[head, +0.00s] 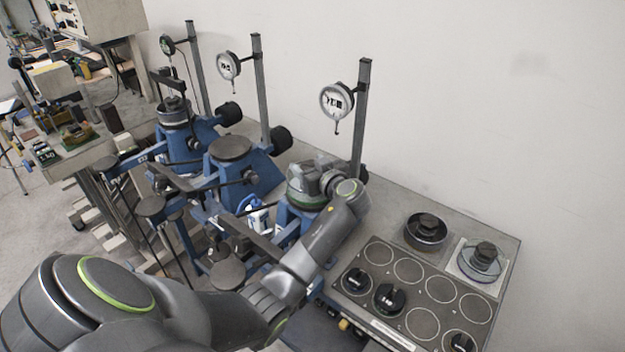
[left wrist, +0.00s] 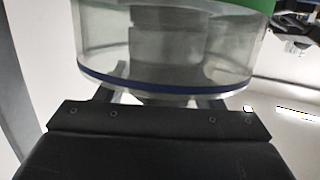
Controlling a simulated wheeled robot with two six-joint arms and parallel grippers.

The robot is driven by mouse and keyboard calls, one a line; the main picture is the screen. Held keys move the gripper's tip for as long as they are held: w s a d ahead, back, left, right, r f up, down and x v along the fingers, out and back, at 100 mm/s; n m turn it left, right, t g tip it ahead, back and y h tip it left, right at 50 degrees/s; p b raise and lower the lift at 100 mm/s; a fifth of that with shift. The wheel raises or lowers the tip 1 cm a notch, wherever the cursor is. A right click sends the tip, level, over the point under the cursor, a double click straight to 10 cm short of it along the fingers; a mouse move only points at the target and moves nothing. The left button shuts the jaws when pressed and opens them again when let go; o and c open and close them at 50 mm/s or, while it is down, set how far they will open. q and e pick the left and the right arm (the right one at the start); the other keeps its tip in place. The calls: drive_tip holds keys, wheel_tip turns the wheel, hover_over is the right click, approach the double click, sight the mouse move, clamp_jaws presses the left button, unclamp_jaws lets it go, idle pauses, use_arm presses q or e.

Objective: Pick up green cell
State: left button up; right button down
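The green cell (left wrist: 165,48) is a clear cylinder with a green band at its top and a blue ring near its base. It fills the upper part of the left wrist view, very close to my left gripper (left wrist: 160,98). Dark finger parts show at the cell's lower left and right; whether they press on it is unclear. In the head view my left gripper (head: 316,184) is at the top of the nearest blue lever frame (head: 290,218), under its dial gauge (head: 336,100). My right gripper is not in view.
Two more blue lever frames (head: 243,165) stand farther left with gauges on posts. On the bench at right, a tray (head: 408,272) with ringed places holds several black weights (head: 389,298). A wall is behind.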

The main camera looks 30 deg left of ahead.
use_arm(q)
drive_tip(key=shift+c, duration=1.2)
drive_tip(key=shift+a+f, duration=0.1)
drive_tip(key=shift+a, duration=0.05)
drive_tip(key=shift+c, duration=1.1)
drive_tip(key=c, duration=0.7)
drive_tip(key=shift+r, duration=0.2)
clamp_jaws()
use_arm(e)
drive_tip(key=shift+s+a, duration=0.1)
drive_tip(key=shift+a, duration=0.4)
use_arm(q)
drive_tip(key=shift+w+a+r, duration=0.1)
drive_tip(key=shift+r, duration=0.05)
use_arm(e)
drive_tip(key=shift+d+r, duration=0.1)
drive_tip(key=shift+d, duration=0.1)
